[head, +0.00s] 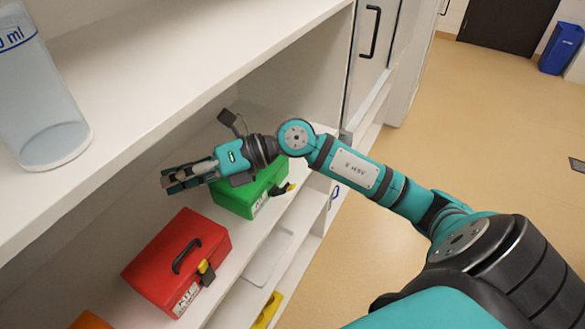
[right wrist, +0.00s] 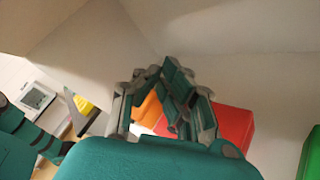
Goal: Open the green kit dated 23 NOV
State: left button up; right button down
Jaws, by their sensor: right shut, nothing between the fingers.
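The green kit (head: 234,200) stands on the shelf, partly hidden behind my right wrist and gripper. It has a yellow and black latch and a white label on its front; the date is too small to read. The lid looks shut, though its top is mostly covered. A strip of green also shows at the right edge of the right wrist view (right wrist: 312,155). My right gripper (head: 170,180) is shut and empty, left of the green kit and above the shelf, behind the red kit. Its fingers fill the middle of the right wrist view (right wrist: 172,100). My left gripper is not in view.
A red kit (head: 160,262) with a black handle and yellow latch stands nearer on the same shelf. An orange thing (head: 90,321) is at the bottom edge. An upper shelf board (head: 190,60) with a clear beaker (head: 40,100) overhangs at left. A yellow item (head: 267,311) lies lower.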

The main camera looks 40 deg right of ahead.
jog(key=w+d+r+m+t+h, duration=0.1)
jog(key=d+r+m+t, duration=0.15)
jog(key=m+t, duration=0.45)
jog(key=w+d+r+m+t, duration=0.1)
jog(key=r+m+t, duration=0.2)
jog(key=m+t, duration=0.35)
jog(key=d+f+m+h, duration=0.95)
jog(key=m+h, duration=0.35)
jog(key=m, duration=0.3)
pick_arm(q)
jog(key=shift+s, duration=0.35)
pick_arm(e)
jog(key=s+f+m+g, duration=0.4)
jog(key=s+f+g, duration=0.3)
jog(key=f, duration=0.6)
jog(key=s+f+m+g+h, duration=0.1)
jog(key=s+f+m+g, duration=0.2)
jog(key=s+f+g, duration=0.4)
jog(key=shift+s+a+f+m, duration=0.4)
jog(key=shift+s+f, duration=1.8)
jog(key=shift+f, duration=0.65)
jog(key=shift+f, duration=0.1)
